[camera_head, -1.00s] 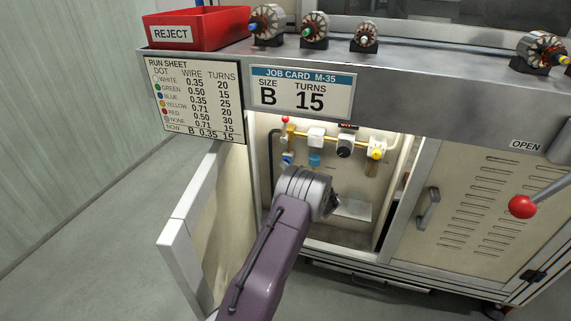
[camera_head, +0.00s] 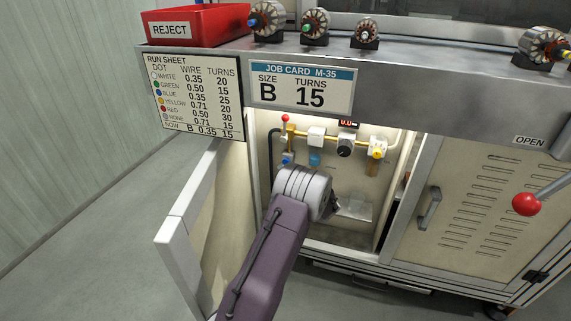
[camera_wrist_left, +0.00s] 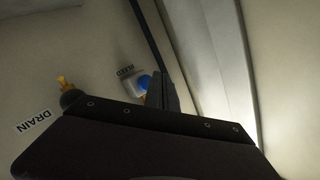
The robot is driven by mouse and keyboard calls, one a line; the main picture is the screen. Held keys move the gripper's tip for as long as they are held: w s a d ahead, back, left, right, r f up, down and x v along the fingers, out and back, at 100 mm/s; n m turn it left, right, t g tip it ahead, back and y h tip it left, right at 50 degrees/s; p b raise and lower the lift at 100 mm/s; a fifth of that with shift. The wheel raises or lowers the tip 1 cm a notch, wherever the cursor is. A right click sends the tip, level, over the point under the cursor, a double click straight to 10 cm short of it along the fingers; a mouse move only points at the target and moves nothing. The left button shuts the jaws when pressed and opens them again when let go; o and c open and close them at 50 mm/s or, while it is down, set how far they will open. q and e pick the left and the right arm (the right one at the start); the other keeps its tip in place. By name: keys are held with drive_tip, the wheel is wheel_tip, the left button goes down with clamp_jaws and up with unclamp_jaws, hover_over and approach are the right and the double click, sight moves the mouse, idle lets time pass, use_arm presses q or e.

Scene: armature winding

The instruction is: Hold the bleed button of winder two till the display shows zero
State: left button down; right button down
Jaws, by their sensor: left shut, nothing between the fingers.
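The blue bleed button (camera_head: 287,159) is on the back wall of the open cabinet, at the left below the brass pipe. It also shows in the left wrist view (camera_wrist_left: 145,82), with a small label beside it. The display (camera_head: 347,123) under the cabinet's top edge shows red digits that look like 0.0. My left gripper (camera_wrist_left: 161,90) is shut and empty, its fingertips just right of the blue button in the wrist view; I cannot tell whether they touch it. In the head view my left wrist (camera_head: 304,188) reaches into the cabinet and hides the fingers. My right gripper is out of view.
The open cabinet door (camera_head: 195,220) stands left of my arm. A black gauge or regulator (camera_head: 345,145) and a yellow knob (camera_head: 377,153) sit right of the button. A DRAIN label (camera_wrist_left: 33,121) shows in the wrist view.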

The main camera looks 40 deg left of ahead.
use_arm(q)
drive_tip(key=shift+s+d+b, duration=0.25)
drive_tip(key=shift+s+b, duration=0.15)
drive_tip(key=shift+s, duration=0.4)
drive_tip(key=shift+s+d+b, duration=0.25)
drive_tip(key=shift+s+b, duration=0.15)
drive_tip(key=shift+s, duration=0.35)
drive_tip(key=shift+s+d+b, duration=0.25)
drive_tip(key=shift+s+b, duration=0.15)
drive_tip(key=shift+s, duration=0.4)
drive_tip(key=shift+f, duration=0.1)
